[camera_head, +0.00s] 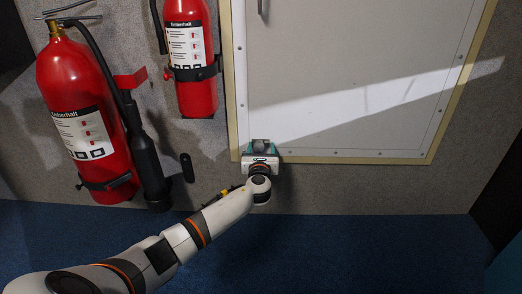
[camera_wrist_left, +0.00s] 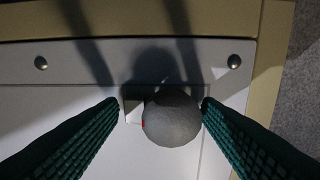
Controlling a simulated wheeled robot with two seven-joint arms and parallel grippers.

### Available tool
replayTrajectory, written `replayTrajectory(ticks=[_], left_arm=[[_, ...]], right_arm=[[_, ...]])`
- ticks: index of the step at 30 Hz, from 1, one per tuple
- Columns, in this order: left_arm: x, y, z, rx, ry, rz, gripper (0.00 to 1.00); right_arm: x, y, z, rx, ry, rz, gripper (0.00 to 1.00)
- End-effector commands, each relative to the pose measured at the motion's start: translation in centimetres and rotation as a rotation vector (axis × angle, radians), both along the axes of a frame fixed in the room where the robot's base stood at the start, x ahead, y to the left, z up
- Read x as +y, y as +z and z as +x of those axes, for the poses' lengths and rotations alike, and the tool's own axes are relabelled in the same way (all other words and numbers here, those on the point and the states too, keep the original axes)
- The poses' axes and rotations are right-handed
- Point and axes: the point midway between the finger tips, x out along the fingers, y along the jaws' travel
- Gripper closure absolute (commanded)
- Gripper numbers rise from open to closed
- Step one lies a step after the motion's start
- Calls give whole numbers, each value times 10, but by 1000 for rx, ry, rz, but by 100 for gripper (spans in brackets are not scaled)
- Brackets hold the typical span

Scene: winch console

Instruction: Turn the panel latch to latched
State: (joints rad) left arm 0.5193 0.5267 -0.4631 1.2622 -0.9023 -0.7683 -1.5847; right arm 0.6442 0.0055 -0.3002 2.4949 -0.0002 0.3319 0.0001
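The panel (camera_head: 340,80) is a large pale grey door in a cream frame in the head view. My left gripper (camera_head: 261,147) is at its lower left corner and hides what is there. In the left wrist view a round grey knob (camera_wrist_left: 171,120), which looks like the panel latch, sits between the two green ribbed fingers of my left gripper (camera_wrist_left: 159,104). The fingers are apart. The right finger's tip is close to the knob; whether it touches, I cannot tell. A gap shows at the left finger. A small white piece with a red mark (camera_wrist_left: 134,114) shows left of the knob. My right gripper is not in view.
Two red fire extinguishers, a large one (camera_head: 75,90) and a smaller one (camera_head: 192,45), hang on the grey wall left of the panel. A small black object (camera_head: 187,168) is on the wall below them. The blue floor (camera_head: 340,250) is clear.

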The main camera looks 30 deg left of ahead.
Motion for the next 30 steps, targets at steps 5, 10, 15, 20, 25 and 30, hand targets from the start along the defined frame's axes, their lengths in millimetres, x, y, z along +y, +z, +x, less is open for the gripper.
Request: replayTrajectory(ticks=[5, 10, 15, 20, 25, 30], left_arm=[[0, 0, 0, 0, 0, 0, 71], [0, 0, 0, -3, 0, -4, 75], [-1, 0, 0, -23, 0, -37, 75], [0, 1, 0, -65, 1, -108, 75], [-1, 2, 0, -137, 0, -225, 75], [0, 2, -1, -220, 0, -362, 75]], right_arm=[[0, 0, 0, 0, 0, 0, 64], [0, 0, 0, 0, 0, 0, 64], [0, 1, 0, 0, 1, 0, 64], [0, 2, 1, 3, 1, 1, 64], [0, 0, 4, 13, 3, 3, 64], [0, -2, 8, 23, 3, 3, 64]])
